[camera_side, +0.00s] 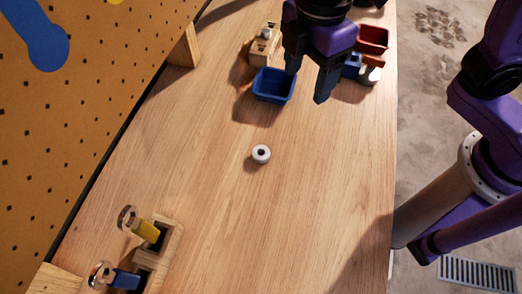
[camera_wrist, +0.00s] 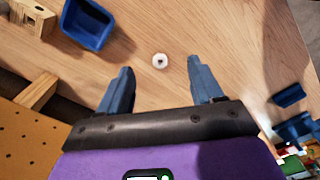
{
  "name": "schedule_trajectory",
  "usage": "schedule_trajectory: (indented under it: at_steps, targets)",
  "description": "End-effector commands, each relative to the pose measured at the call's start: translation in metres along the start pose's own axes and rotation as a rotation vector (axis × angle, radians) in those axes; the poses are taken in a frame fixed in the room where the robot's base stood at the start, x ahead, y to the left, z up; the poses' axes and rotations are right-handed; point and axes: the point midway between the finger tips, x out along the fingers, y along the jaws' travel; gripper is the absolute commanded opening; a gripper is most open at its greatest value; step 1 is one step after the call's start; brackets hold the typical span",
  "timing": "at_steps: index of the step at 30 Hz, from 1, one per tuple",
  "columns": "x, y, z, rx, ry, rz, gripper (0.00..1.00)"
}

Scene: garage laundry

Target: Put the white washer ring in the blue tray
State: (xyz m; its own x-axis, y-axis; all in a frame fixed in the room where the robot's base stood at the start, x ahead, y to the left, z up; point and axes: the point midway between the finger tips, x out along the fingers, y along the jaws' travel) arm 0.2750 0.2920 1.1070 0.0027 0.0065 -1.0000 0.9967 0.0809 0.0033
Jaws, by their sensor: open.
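The white washer ring (camera_side: 261,154) lies flat on the bare wooden bench, near the middle of the side view, with its dark hole facing up. It also shows in the wrist view (camera_wrist: 160,60), beyond and between my fingertips. The blue tray (camera_side: 274,86) stands behind the ring in the side view and looks empty. In the wrist view the tray (camera_wrist: 87,24) is at the upper left. My gripper (camera_side: 308,84) is open and empty, above the bench just right of the tray. In the wrist view its two blue fingers (camera_wrist: 160,80) are spread wide apart.
A wooden block holder (camera_side: 265,45) stands behind the tray. A red bin (camera_side: 372,39) and other small items are at the back right. A wooden rack (camera_side: 157,250) with yellow and blue handled pieces is at the front left. A pegboard (camera_side: 80,120) borders the left. The bench around the ring is clear.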

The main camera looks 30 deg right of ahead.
Motion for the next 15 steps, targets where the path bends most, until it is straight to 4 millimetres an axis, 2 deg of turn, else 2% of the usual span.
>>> schedule_trajectory:
  at_steps: [1,6,10,15]
  targets:
    - [0.000,0.004,-0.018,-0.036,-0.002,-0.001,0.66]
    - [0.000,0.012,-0.059,-0.131,-0.005,-0.003,0.66]
    - [0.000,0.014,-0.075,-0.170,-0.006,-0.004,0.66]
    - [0.010,0.015,-0.079,-0.183,-0.009,-0.006,0.66]
